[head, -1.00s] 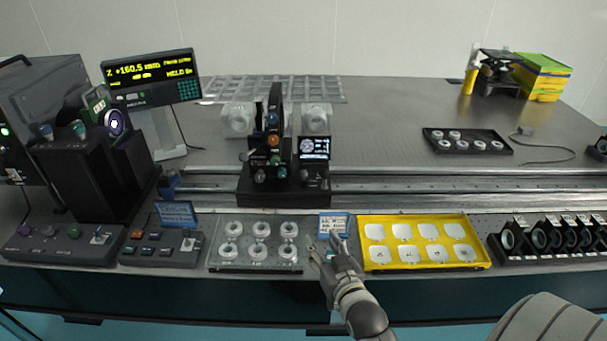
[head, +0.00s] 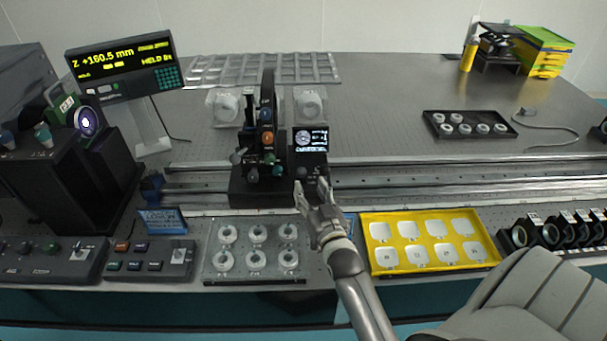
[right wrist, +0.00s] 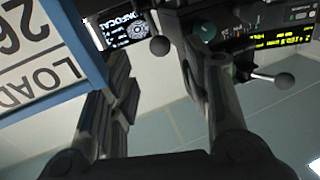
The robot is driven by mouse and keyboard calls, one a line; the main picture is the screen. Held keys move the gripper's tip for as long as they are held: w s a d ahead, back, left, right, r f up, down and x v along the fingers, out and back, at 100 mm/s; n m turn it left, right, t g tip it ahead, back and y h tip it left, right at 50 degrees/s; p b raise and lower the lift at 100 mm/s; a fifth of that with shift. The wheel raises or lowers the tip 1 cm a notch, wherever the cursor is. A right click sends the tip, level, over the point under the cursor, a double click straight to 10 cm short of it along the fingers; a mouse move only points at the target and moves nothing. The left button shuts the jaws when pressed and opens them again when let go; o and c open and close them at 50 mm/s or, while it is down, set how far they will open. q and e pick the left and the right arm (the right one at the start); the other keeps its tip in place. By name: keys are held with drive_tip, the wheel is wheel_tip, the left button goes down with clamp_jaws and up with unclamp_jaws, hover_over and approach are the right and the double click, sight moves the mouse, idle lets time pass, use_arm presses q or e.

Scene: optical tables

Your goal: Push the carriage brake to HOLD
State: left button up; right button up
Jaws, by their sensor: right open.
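The black carriage (head: 262,188) stands on the long rail in the middle of the table. It carries a small screen (head: 311,140), coloured knobs and dark ball-ended handles. One ball handle (head: 301,172) sits below the screen; another ball knob (head: 237,157) is at the carriage's left. I cannot tell which one is the brake. My right gripper (head: 312,190) is open and empty, just in front of the carriage's right side. In the right wrist view a ball (right wrist: 159,46) shows beyond the open fingers, and a lever ball (right wrist: 284,80) to the right. My left gripper is out of view.
A clear tray of rings (head: 256,270) and a yellow tray (head: 375,262) lie in front of the rail. A blue-edged LOAD sign (right wrist: 40,50) is close beside my fingers in the wrist view. The readout (head: 122,67) stands behind left. The rail right of the carriage is clear.

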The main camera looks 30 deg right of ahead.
sight(303, 175)
drive_tip(key=x, duration=0.4)
drive_tip(key=shift+w+d, duration=0.15)
drive_tip(key=shift+w, duration=0.2)
drive_tip(key=shift+w+d+p, duration=0.2)
drive_tip(key=shift+w+p, duration=0.1)
drive_tip(key=shift+w, duration=0.35)
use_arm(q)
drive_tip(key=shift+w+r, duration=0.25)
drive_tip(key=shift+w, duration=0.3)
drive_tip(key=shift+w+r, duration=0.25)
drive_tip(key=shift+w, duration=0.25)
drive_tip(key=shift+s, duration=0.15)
